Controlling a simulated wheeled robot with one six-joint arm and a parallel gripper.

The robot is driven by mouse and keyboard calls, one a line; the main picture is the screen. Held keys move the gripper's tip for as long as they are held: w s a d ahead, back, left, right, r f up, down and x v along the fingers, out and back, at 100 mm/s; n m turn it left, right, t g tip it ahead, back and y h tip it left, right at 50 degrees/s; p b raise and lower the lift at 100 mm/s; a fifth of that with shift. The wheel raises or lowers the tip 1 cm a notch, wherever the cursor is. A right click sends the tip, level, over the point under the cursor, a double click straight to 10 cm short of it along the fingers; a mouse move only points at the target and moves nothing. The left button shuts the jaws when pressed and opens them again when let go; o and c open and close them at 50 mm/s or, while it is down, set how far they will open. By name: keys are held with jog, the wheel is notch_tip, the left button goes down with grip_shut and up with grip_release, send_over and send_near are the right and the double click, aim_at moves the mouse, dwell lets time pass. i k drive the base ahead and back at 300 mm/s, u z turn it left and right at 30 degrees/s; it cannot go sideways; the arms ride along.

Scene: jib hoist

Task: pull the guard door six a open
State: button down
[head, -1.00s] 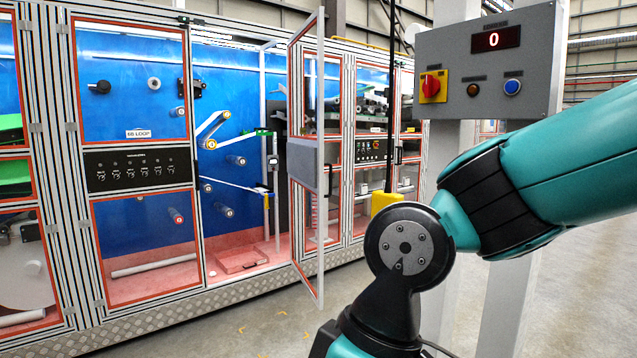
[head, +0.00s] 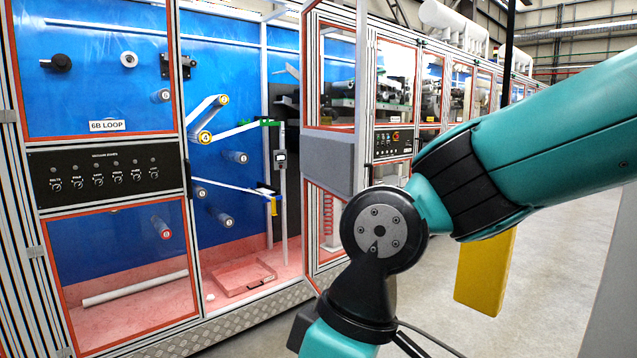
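A framed guard door (head: 328,165) with a clear upper pane and a grey middle panel stands swung out from the machine front, right of an open bay (head: 232,235). No "six a" label is readable on it. The bay shows a blue back wall, rollers and a red floor with a small tray (head: 245,278). My arm crosses the right side of the head view, and its elbow covers the door's lower right part. My gripper is out of view, so its state and any contact with the door are hidden.
A yellow block (head: 485,272) hangs below a black cable (head: 509,60) at right. Grey floor (head: 425,300) lies clear between machine and block.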

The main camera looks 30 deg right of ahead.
aim_at(332, 161)
jog(key=i, duration=1.85)
jog(key=z, duration=0.95)
jog(key=i, duration=1)
